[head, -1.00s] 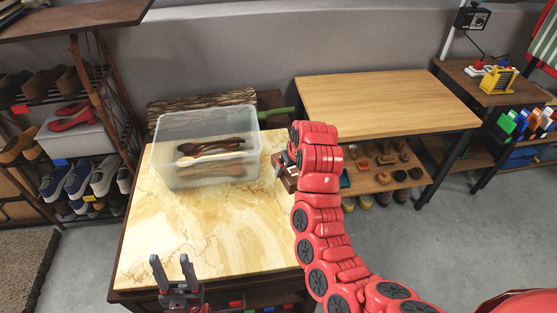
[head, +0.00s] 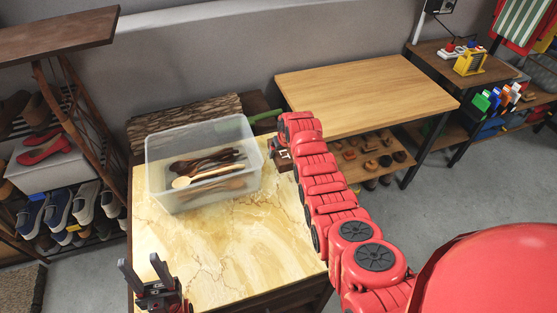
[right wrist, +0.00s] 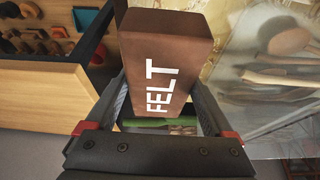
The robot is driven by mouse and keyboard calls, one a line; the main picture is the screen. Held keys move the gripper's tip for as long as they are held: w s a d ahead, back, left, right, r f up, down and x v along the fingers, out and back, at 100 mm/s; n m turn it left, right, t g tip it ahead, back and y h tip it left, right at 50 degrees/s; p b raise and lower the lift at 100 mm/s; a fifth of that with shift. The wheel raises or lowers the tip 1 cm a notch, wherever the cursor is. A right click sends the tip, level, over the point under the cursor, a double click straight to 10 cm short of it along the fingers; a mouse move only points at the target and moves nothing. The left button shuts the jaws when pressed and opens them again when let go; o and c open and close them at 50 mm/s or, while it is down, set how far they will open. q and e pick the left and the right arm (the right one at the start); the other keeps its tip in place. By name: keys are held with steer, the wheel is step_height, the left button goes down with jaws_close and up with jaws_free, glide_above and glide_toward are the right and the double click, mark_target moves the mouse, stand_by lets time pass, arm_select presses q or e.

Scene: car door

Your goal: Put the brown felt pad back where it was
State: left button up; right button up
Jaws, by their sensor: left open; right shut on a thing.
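The brown felt pad is a brown block with white letters reading FELT (right wrist: 158,50). My right gripper (right wrist: 160,95) is shut on it, one dark finger on each side, in the right wrist view. In the head view my right gripper (head: 277,150) is at the right edge of the marble-topped table, beside the clear bin, mostly hidden by my red arm. Only a small brown part of the pad shows there. My left gripper (head: 144,270) is open and empty above the table's front left corner.
A clear bin (head: 205,190) with several wooden spoons stands on the marble-topped table (head: 235,245). A bare wooden table (head: 365,90) stands to the right, above a shelf of small brown items (head: 370,160). A log (head: 185,120) and a green-handled thing (head: 265,115) lie behind the bin.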

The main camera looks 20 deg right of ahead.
steer(key=shift+w+a+f, duration=0.1)
steer(key=shift+f, duration=0.45)
steer(key=shift+w+a+f, duration=0.1)
steer(key=shift+a+f, duration=0.05)
steer(key=shift+f, duration=0.65)
step_height(320, 180, down, 2)
steer(key=shift+f+b, duration=0.1)
steer(key=shift+b, duration=0.55)
steer(key=shift+f, duration=0.4)
